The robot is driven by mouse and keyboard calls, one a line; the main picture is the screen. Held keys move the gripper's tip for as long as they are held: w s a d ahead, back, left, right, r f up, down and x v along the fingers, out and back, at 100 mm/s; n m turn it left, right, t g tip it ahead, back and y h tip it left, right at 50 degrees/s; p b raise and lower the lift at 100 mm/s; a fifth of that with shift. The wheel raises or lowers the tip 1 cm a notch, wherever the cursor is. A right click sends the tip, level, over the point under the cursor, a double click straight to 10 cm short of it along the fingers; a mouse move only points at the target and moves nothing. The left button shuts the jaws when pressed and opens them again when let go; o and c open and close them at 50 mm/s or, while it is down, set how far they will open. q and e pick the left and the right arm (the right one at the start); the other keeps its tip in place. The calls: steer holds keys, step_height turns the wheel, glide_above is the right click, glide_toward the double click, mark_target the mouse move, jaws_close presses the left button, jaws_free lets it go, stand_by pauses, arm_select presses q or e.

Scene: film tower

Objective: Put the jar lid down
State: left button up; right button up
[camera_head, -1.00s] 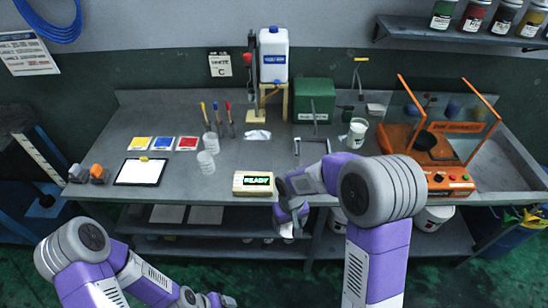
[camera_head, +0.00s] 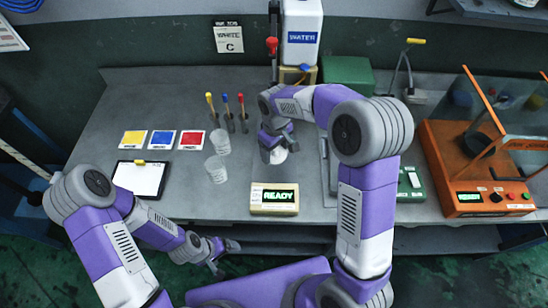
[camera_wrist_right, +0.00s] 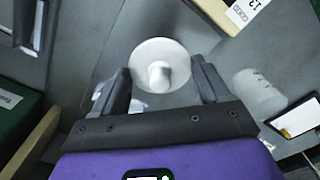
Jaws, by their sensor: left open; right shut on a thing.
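The jar lid (camera_wrist_right: 160,65) is a white disc with a knob in the middle, in the right wrist view. It also shows as a small white patch (camera_head: 279,155) in the head view. My right gripper (camera_wrist_right: 162,88) is shut on it, with a dark finger at either side. In the head view my right gripper (camera_head: 275,146) is over the bench, behind the READY box; I cannot tell its exact height. My left gripper (camera_head: 226,256) is open and empty, in front of the bench's front edge. No jar is clearly visible.
The READY box (camera_head: 274,199) sits at the bench's front edge. Two clear cups (camera_head: 216,170) stand left of my right gripper. A clipboard (camera_head: 140,179) and colour cards (camera_head: 162,140) lie further left. An orange machine (camera_head: 470,165) stands at right. Bare bench (camera_head: 240,155) lies between cups and gripper.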

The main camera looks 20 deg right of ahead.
mark_target(275, 166)
steer(key=shift+f+b, duration=0.4)
steer(key=shift+f, duration=2.65)
steer(key=shift+f, duration=0.1)
steer(key=o, duration=1)
steer(key=shift+o, duration=0.2)
steer(key=shift+r, duration=0.5)
step_height(275, 166, up, 11)
steer(key=shift+r+p, duration=0.2)
steer(key=shift+p, duration=0.8)
